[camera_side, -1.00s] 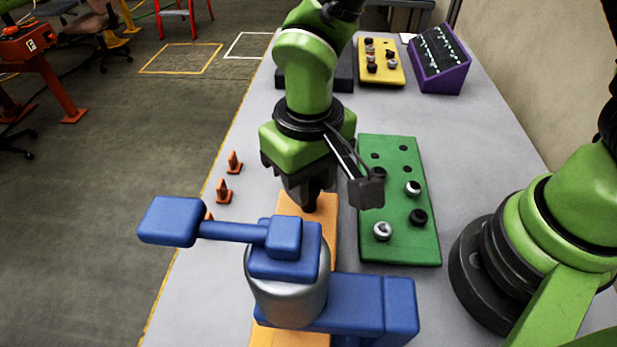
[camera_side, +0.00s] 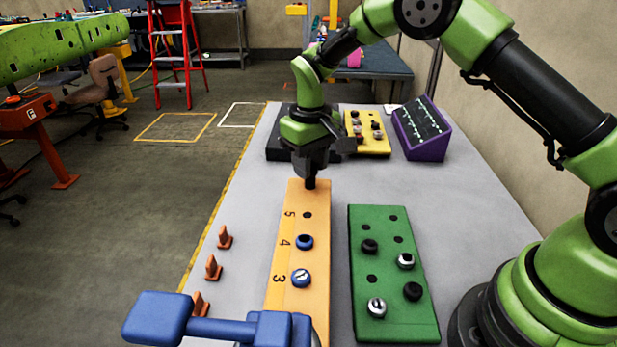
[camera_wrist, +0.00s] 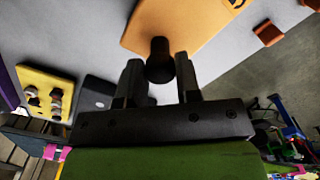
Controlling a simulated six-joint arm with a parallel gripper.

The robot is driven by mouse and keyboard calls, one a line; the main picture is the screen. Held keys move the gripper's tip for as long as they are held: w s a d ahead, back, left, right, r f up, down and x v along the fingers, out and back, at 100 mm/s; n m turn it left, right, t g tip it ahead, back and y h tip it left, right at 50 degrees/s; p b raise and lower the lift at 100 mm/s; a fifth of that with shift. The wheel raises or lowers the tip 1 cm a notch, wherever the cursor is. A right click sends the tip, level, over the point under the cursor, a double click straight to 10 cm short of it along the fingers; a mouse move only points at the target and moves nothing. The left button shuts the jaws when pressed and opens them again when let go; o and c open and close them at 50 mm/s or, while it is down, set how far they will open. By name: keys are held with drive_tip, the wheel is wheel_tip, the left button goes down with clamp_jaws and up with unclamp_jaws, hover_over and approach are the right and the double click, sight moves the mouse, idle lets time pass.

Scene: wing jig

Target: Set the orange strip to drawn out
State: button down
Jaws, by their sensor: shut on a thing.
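The orange strip (camera_side: 312,262) lies lengthwise on the table, with its far end well beyond the blue clamp (camera_side: 160,318) at the bottom of the side view. The numbers 3, 4 and 5 show along it, with blue-rimmed round fittings beside 3 and 4 and a dark hole beside 5. The clamp hides its near end. My gripper (camera_side: 310,180) is over the strip's far end, shut on its black knob. In the wrist view the knob (camera_wrist: 159,58) stands between my two fingers (camera_wrist: 159,80), with the strip (camera_wrist: 185,22) behind it.
A green board (camera_side: 385,325) with knobs and holes lies right of the strip. Small orange cones (camera_side: 213,268) stand to its left. Beyond are a dark box (camera_side: 287,147), a yellow board (camera_side: 368,147) and a purple panel (camera_side: 428,150).

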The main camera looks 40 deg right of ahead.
drive_tip(key=shift+w+d, duration=0.5)
drive_tip(key=c, duration=0.8)
unclamp_jaws()
drive_tip(key=shift+r, duration=0.2)
wheel_tip(320, 180, up, 10)
drive_tip(key=shift+f, duration=0.2)
drive_tip(key=shift+s+r, duration=0.1)
